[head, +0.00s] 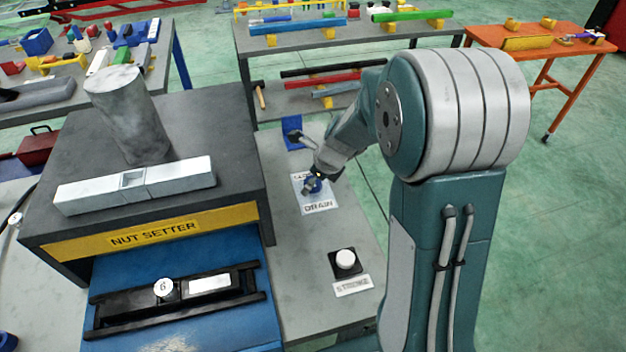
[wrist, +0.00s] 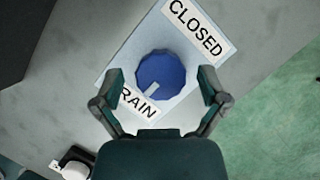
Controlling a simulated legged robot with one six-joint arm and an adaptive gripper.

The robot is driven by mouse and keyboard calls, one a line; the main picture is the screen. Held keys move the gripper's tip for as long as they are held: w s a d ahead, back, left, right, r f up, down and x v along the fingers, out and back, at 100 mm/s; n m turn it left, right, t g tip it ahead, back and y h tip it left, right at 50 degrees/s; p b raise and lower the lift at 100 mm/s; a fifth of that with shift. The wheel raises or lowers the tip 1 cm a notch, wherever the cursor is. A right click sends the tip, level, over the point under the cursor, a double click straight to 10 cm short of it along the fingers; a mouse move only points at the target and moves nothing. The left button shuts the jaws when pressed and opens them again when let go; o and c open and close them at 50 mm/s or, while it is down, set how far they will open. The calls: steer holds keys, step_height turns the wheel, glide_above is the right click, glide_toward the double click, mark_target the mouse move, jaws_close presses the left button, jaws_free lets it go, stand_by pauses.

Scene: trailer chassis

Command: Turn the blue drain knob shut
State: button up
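The blue drain knob (wrist: 162,76) is round and faceted, with a pale pointer mark running toward the DRAIN label. It sits on a pale plate (wrist: 118,70) with a CLOSED label (wrist: 196,30) on the far side and a DRAIN label (wrist: 138,103) on the near side. My gripper (wrist: 162,84) is open, with one finger on each side of the knob. I cannot tell whether the fingers touch it. In the head view the knob (head: 312,186) is partly hidden by my gripper (head: 310,180), which is over it.
A black-based white button (head: 345,261) labelled STROKE stands nearer on the same grey bench (head: 300,262). The NUT SETTER machine (head: 155,232) stands to the left. Green floor is clear to the right.

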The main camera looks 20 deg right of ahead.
steer(key=c, duration=0.8)
steer(key=shift+d, duration=0.1)
steer(key=shift+c, duration=0.2)
